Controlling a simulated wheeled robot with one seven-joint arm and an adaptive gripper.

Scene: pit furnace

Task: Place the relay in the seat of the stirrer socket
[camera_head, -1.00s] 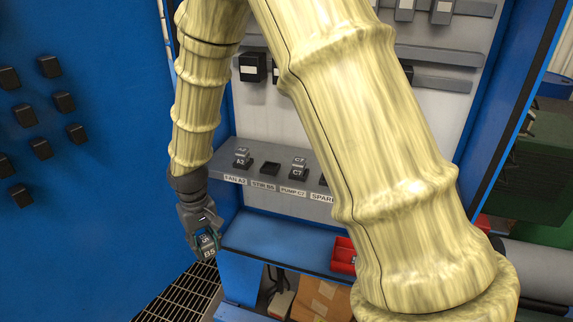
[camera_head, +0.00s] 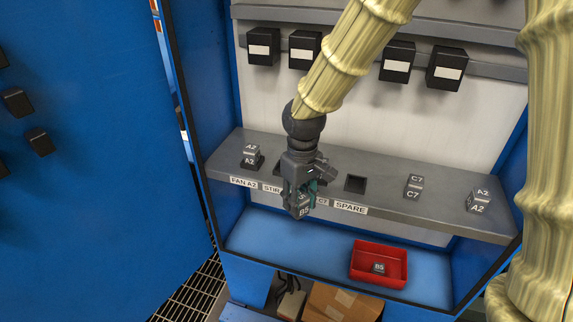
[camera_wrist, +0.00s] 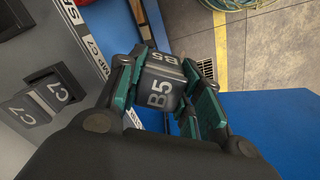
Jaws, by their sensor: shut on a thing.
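My gripper (camera_head: 300,190) is shut on a dark grey relay marked B5 (camera_head: 303,210). It holds the relay in front of the grey shelf, over the shelf's front edge near the STIR label (camera_head: 271,188). The stirrer socket (camera_head: 281,166) is mostly hidden behind my gripper, so I cannot see its seat. In the wrist view the B5 relay (camera_wrist: 160,88) sits between the teal finger pads, with its B5 faces showing.
Relay A2 (camera_head: 251,152) sits at FAN A2. The SPARE socket (camera_head: 355,184) is empty. Relays C7 (camera_head: 413,187) and A2 (camera_head: 478,201) stand farther right. A red tray (camera_head: 392,248) below holds another B5 relay (camera_head: 379,267). In the wrist view a C7 relay (camera_wrist: 40,101) is close by.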

